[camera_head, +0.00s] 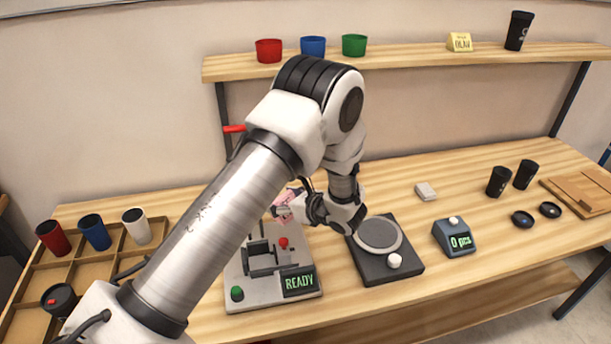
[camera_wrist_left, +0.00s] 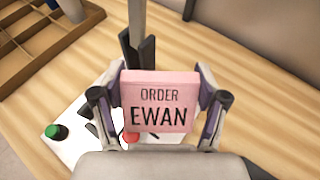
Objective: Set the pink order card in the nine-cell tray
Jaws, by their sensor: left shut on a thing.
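The pink order card (camera_wrist_left: 158,115) reads "ORDER EWAN" and faces the left wrist camera. My left gripper (camera_wrist_left: 160,103) is shut on it, with a finger at each side edge. In the head view the card (camera_head: 288,197) is a small pink patch, partly covered by the gripper (camera_head: 296,207), above the back of the marking machine. The wooden nine-cell tray (camera_head: 83,259) is at the far left of the table, partly behind my left arm. Its corner shows at the upper left of the left wrist view (camera_wrist_left: 62,47). My right gripper is in neither view.
Red (camera_head: 53,238), blue (camera_head: 95,233) and white (camera_head: 136,227) cups stand in the tray's back row; a dark item (camera_head: 59,299) is nearer. The READY machine (camera_head: 262,290), round-plate device (camera_head: 378,268) and counter (camera_head: 456,240) stand to the right. Bare table separates tray and machine.

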